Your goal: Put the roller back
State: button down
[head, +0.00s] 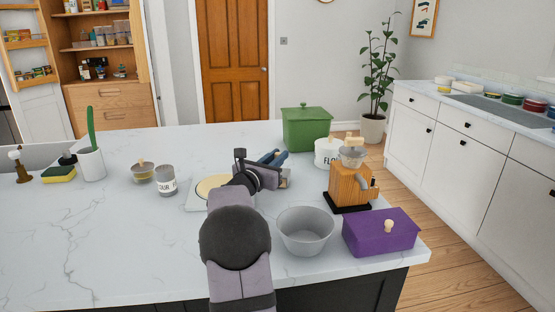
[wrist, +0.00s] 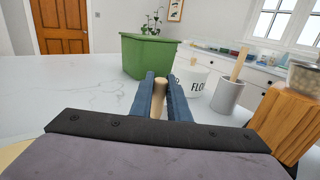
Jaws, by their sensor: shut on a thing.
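My gripper (head: 273,158) reaches over the far middle of the white island. In the wrist view its two blue fingers (wrist: 162,95) are closed on a pale wooden rod (wrist: 158,100), which looks like the roller's handle. The rest of the roller is hidden, and in the head view I cannot make it out. Beyond the fingers, to the right in the wrist view, a grey crock (wrist: 228,97) stands upright with a wooden handle (wrist: 238,66) sticking out of it. A white board with a pale dough disc (head: 212,186) lies left of my gripper, partly hidden by my arm.
A green bin (head: 306,130) and a white flour canister (head: 323,152) stand beyond my gripper. A wooden grinder (head: 348,188), a grey bowl (head: 305,235) and a purple box (head: 380,236) stand at the right. The left front of the island (head: 90,235) is clear.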

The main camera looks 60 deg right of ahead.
jog(key=c, duration=2.1)
grip_release()
jog(key=shift+f, duration=0.8)
jog(key=o, duration=0.4)
jog(key=shift+d, duration=0.1)
jog(key=shift+r, duration=0.25)
jog(key=shift+r, duration=0.15)
jog(key=r+p, duration=0.1)
jog(key=p, duration=0.1)
jog(key=shift+r+p, duration=0.25)
jog(key=shift+p, duration=0.1)
jog(key=a+b, duration=0.1)
jog(key=a, duration=0.3)
jog(key=s+a+b, duration=0.1)
jog(key=a, duration=0.3)
jog(key=a+b, duration=0.1)
jog(key=a, duration=0.3)
jog(key=shift+s+f, duration=0.2)
jog(key=shift+s, duration=0.1)
